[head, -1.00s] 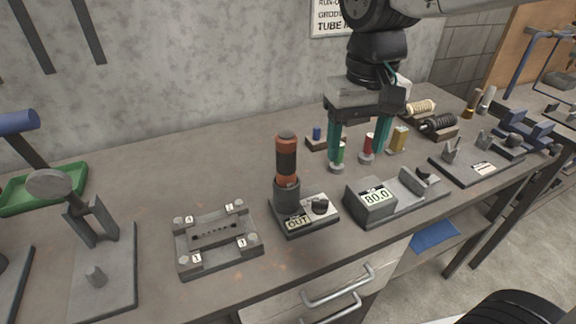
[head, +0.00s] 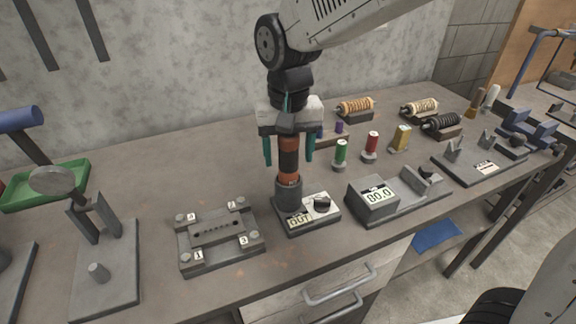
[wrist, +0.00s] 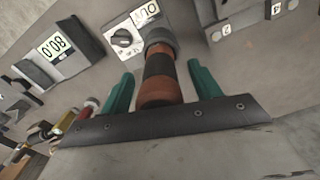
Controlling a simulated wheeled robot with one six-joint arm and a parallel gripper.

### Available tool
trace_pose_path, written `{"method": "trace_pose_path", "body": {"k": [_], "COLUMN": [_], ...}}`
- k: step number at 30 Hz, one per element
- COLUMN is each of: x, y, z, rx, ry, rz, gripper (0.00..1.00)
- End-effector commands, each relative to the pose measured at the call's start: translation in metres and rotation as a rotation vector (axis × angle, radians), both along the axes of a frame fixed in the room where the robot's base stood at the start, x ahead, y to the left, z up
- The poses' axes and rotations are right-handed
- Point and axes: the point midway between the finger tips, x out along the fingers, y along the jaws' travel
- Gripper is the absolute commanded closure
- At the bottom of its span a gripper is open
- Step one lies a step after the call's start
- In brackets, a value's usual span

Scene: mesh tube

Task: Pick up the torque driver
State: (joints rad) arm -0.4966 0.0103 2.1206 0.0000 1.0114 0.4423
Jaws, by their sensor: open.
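The torque driver (head: 289,160), orange-red with a black grip band, stands upright in a dark grey cup holder (head: 289,193) on a small base marked "OUT". My gripper (head: 289,156) points down over it, with one green finger on each side of the driver's upper part. The fingers are open, with a gap to the driver on both sides. In the wrist view the driver (wrist: 158,75) lies between the two fingers (wrist: 162,88), its lower end in the holder. The driver's top is hidden behind the gripper body in the head view.
A plate (head: 217,235) with numbered corner posts lies left of the holder. A grey device reading 80.0 (head: 373,198) stands to the right. Green (head: 340,153), red (head: 371,145) and yellow (head: 401,138) cylinders stand behind it. A green tray (head: 45,187) is at far left.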

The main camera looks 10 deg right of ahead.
Motion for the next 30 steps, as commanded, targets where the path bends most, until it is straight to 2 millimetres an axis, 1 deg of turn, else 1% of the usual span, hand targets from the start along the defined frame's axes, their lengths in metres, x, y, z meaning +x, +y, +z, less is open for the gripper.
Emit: {"method": "trace_pose_path", "body": {"k": [1, 3, 10, 11, 12, 14, 15, 16, 25, 28, 30], "x": [0.000, 0.000, 0.000, 0.000, 0.000, 0.000, 0.000, 0.000, 0.000, 0.001, 0.001], "y": [0.000, 0.000, 0.000, 0.000, 0.000, 0.000, 0.000, 0.000, 0.000, 0.001, 0.001], "z": [-0.005, -0.009, -0.010, -0.010, -0.010, -0.010, -0.010, -0.010, -0.006, 0.004, 0.015], "rx": [0.000, 0.000, 0.000, 0.000, 0.000, 0.000, 0.000, 0.000, 0.001, 0.002, 0.003], "ry": [0.001, 0.000, -0.001, -0.001, -0.001, -0.001, -0.001, -0.001, -0.003, -0.005, -0.006], "rz": [0.000, 0.000, 0.001, 0.001, 0.001, 0.001, 0.001, 0.001, 0.001, 0.001, 0.001], "gripper": [0.37, 0.37, 0.37, 0.46, 0.57, 0.73, 0.85, 0.90, 0.90, 0.90, 0.90]}}
